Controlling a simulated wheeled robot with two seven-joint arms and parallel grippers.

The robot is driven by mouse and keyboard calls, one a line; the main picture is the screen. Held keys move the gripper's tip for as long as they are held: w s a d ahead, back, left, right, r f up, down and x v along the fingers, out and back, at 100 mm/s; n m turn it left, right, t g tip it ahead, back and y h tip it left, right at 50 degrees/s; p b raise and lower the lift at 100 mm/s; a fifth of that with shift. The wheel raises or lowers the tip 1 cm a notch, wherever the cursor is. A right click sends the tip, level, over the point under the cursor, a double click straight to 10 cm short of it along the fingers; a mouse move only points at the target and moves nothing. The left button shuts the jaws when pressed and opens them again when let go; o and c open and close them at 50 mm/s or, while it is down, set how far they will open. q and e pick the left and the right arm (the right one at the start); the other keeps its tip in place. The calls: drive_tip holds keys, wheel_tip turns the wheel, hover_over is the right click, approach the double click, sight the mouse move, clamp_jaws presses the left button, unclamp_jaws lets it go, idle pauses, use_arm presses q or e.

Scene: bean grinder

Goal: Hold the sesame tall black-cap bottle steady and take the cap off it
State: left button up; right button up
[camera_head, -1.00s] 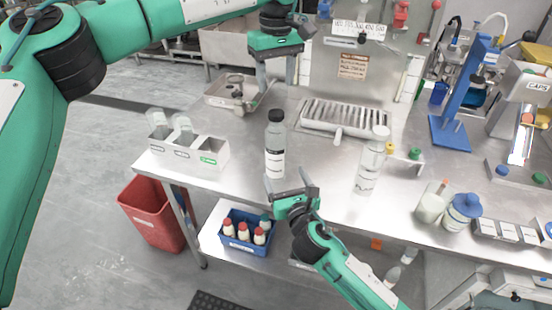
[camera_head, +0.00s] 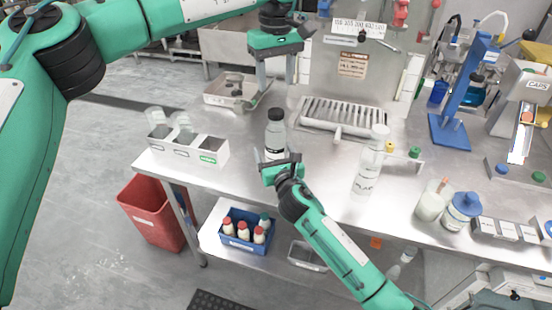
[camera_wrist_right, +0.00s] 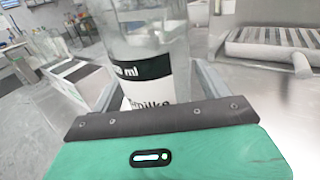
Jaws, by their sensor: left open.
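A tall clear bottle with a black cap (camera_head: 275,132) stands upright on the steel table. Its label shows a black band with "ml" in the right wrist view (camera_wrist_right: 150,72); I cannot read the name clearly. My right gripper (camera_head: 281,162) is low at the bottle's near side, with its fingers on either side of the bottle. They look open, with a gap at the right finger in the wrist view. My left gripper (camera_head: 276,82) is open and points down, empty, above and behind the cap.
A white divided bin (camera_head: 180,150) is at the left. A drain rack (camera_head: 343,114) and a tray (camera_head: 228,97) lie behind. White and blue-lidded jars (camera_head: 460,212) stand at the right.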

sight(276, 112)
clamp_jaws()
use_arm(q)
drive_tip(key=m, duration=0.4)
drive_tip(key=shift+d+f, duration=0.1)
drive_tip(key=m, duration=0.4)
drive_tip(key=shift+m, duration=0.4)
drive_tip(key=shift+f, duration=3.95)
drive_tip(key=c, duration=1)
